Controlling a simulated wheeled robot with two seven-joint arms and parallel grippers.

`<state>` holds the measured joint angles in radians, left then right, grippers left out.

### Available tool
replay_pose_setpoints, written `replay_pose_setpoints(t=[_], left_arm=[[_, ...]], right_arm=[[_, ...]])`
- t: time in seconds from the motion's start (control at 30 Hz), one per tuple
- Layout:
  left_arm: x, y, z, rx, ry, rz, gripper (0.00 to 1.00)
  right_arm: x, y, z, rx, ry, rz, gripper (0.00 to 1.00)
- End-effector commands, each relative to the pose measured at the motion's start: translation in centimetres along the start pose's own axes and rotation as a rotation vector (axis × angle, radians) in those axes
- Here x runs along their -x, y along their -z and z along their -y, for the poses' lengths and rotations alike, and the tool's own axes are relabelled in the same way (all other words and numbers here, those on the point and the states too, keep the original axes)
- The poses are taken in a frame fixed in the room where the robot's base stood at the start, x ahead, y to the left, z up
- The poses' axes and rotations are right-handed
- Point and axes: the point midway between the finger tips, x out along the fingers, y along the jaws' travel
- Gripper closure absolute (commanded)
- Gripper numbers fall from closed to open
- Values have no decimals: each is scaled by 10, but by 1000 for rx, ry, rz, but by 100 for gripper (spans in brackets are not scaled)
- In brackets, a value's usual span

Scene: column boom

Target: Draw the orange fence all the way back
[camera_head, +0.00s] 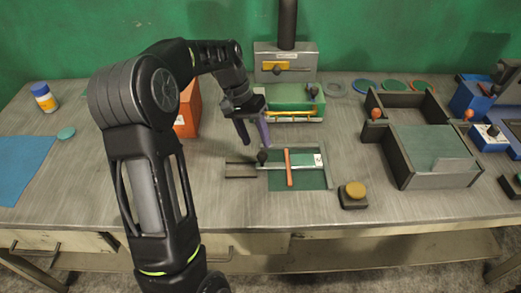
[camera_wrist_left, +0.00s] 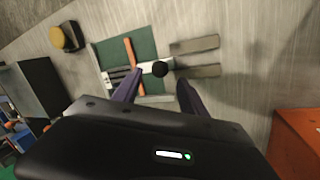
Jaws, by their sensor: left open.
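The orange fence (camera_head: 288,167) is a thin upright strip across a small green bed (camera_head: 312,179). A pale rod runs across it, with a black knob (camera_head: 262,157) at the left end. My left gripper (camera_head: 254,142) is open and empty, fingers pointing down, just above and behind the knob. In the left wrist view the knob (camera_wrist_left: 160,69) shows between the two fingertips (camera_wrist_left: 161,80), with no visible contact. The orange fence (camera_wrist_left: 130,52) lies to the knob's left there. My right gripper is not in view.
An orange box (camera_head: 188,112) stands left of my gripper, and a green-topped machine (camera_head: 290,98) stands behind the bed. A yellow button (camera_head: 355,189) on a dark base and a grey-walled bin (camera_head: 432,180) stand to the right. A blue mat (camera_head: 22,168) lies far left.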

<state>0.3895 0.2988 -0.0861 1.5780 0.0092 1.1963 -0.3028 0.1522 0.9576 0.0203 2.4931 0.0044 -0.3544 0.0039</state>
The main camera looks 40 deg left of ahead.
Motion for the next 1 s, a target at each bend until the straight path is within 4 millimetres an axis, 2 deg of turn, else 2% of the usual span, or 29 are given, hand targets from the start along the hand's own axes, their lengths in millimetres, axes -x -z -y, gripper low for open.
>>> replay_pose_setpoints(t=[0.1, 0.3, 0.43, 0.67, 1.0], left_arm=[[-19, -1, -1, 0, -1, 5, 50], [-46, 0, -1, 0, -1, 2, 50], [-52, 0, 0, 0, 0, 0, 50], [-53, 0, 0, 0, 0, -1, 50], [-53, 0, 0, 0, 0, 0, 77]], right_arm=[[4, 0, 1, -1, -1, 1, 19], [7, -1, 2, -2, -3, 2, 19], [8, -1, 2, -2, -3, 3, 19], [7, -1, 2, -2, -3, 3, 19], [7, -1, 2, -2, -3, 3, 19]])
